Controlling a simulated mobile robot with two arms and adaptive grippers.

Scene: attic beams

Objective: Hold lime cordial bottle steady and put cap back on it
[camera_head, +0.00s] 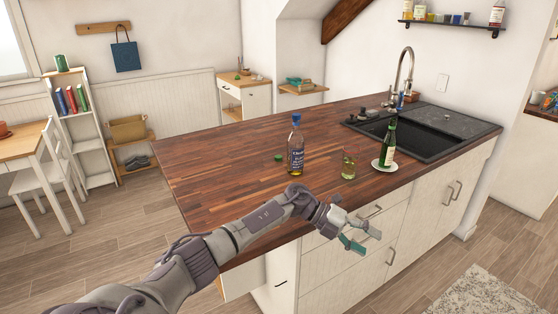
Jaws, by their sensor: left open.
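A clear bottle with a blue label (296,150) stands upright on the wooden counter; its top looks bluish. A green bottle with a pale label (387,150) stands upright on a white saucer (376,164) to the right. I cannot tell from the labels which one is the lime cordial. A small green cap-like piece (278,157) lies on the counter just left of the blue-labelled bottle. My left gripper (361,238) is open and empty, in front of the counter's front edge and apart from both bottles. My right gripper is not in view.
A glass with yellowish-green contents (349,164) stands between the two bottles. A black sink (415,143) with a tall tap (404,65) is set into the counter behind. The counter's left part is clear. Drawer handles (391,257) stick out below the front edge.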

